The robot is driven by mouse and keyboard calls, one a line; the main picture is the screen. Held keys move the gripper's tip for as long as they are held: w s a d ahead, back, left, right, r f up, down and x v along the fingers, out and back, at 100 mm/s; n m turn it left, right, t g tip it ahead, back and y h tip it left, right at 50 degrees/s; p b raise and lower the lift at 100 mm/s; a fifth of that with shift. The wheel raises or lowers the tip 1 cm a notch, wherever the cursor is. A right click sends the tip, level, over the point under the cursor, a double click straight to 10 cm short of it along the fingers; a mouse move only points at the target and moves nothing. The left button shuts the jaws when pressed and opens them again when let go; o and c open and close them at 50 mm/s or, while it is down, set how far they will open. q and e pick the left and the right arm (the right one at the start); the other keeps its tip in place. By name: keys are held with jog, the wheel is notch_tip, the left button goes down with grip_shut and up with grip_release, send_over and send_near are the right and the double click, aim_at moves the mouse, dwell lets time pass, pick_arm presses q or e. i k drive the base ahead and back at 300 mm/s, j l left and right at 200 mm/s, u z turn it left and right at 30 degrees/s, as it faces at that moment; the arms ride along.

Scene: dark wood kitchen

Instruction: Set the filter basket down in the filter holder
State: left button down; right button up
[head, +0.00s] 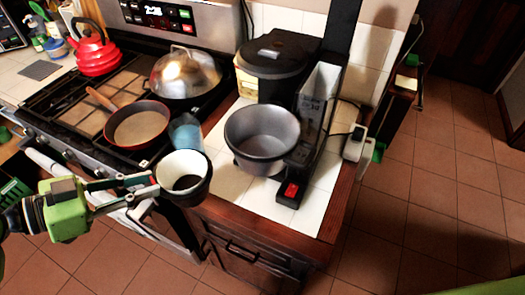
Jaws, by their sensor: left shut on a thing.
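The filter basket (182,165) is a dark round cup with a white inside and something dark at its bottom. My left gripper (146,186) comes in from the left and is shut on the basket's left side. It holds the basket upright in front of the counter's left front corner. The grey round bowl (262,135) on the coffee machine (312,130) looks like the filter holder. It is open at the top and looks empty. It lies to the right of and behind the basket, apart from it. My right gripper is out of view.
A blue clear cup (186,133) stands just behind the basket. A red pan (138,125), a lidded pan (186,73) and a red kettle (96,51) are on the stove. A black-lidded container (278,52) stands behind the bowl. The front white tiles (262,203) are clear.

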aim_at(262, 153)
jog(key=k+l, duration=0.15)
jog(key=l, duration=0.25)
jog(key=k+l+u, duration=0.1)
jog(key=l, duration=0.3)
jog(key=k+l, duration=0.2)
jog(key=l, duration=0.15)
jog(key=k+l+u, duration=0.1)
jog(key=l, duration=0.3)
jog(key=k+l+u, duration=0.1)
jog(key=k+l, duration=0.15)
jog(key=l, duration=0.15)
jog(key=k+l, duration=0.2)
jog(key=l, duration=0.15)
